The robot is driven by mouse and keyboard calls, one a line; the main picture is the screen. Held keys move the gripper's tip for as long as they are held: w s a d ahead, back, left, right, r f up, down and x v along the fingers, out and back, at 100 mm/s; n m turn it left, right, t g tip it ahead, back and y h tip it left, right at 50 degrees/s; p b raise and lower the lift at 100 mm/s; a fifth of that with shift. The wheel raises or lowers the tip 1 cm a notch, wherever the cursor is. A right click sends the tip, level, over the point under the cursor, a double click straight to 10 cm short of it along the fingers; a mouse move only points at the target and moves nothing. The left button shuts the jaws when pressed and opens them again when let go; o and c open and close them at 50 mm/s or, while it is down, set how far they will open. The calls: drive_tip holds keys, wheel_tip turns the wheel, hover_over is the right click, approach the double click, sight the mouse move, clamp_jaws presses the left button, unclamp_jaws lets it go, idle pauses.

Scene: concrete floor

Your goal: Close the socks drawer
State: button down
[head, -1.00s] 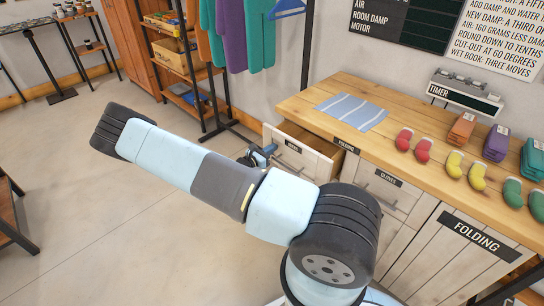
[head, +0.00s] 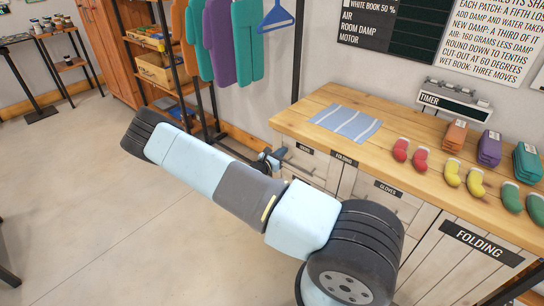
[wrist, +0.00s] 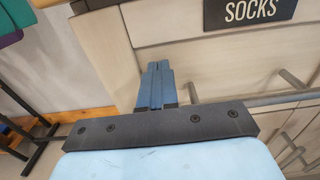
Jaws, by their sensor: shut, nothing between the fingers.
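The socks drawer (head: 312,168) is at the left end of the wooden counter, partly hidden by my arm. Its front sits under the counter edge and no open interior shows in the head view. In the wrist view, its pale front (wrist: 225,62) fills the middle, below the dark SOCKS label (wrist: 252,10). My gripper (head: 274,157) is at the left part of the drawer front. Its blue fingers (wrist: 157,72) are shut together and empty, pointing at the front beside a metal handle (wrist: 245,102). I cannot tell whether they touch.
A gloves drawer (head: 380,200) and a folding cabinet (head: 455,260) are to the right. A clothes rack (head: 205,75) stands behind left. The floor (head: 80,200) at left is clear.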

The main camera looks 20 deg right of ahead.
drive_tip(key=shift+s+d+r, duration=0.1)
drive_tip(key=shift+s+d, duration=0.1)
drive_tip(key=shift+d, duration=0.3)
drive_tip(key=w+a+v, duration=0.1)
drive_tip(key=v, duration=1.4)
drive_tip(key=s+d+r+m+g+y, duration=0.1)
drive_tip(key=s+r+m+g+y, duration=0.25)
drive_tip(key=r+m, duration=0.4)
drive_tip(key=s+d+r+m+g+y, duration=0.1)
drive_tip(key=s+r+m+g+y, duration=0.25)
drive_tip(key=r, duration=0.75)
drive_tip(key=s+d+r+m+g+y, duration=0.1)
drive_tip(key=s+d+r+m+g, duration=0.15)
drive_tip(key=s+r+m, duration=0.5)
drive_tip(key=s+a+r+m+t+y, duration=0.2)
drive_tip(key=s+r+t+y, duration=0.1)
drive_tip(key=s+r, duration=0.6)
drive_tip(key=s+a+r+m+t+y, duration=0.3)
drive_tip(key=s+r, duration=0.6)
drive_tip(key=r, duration=0.3)
drive_tip(key=shift+y, duration=0.8)
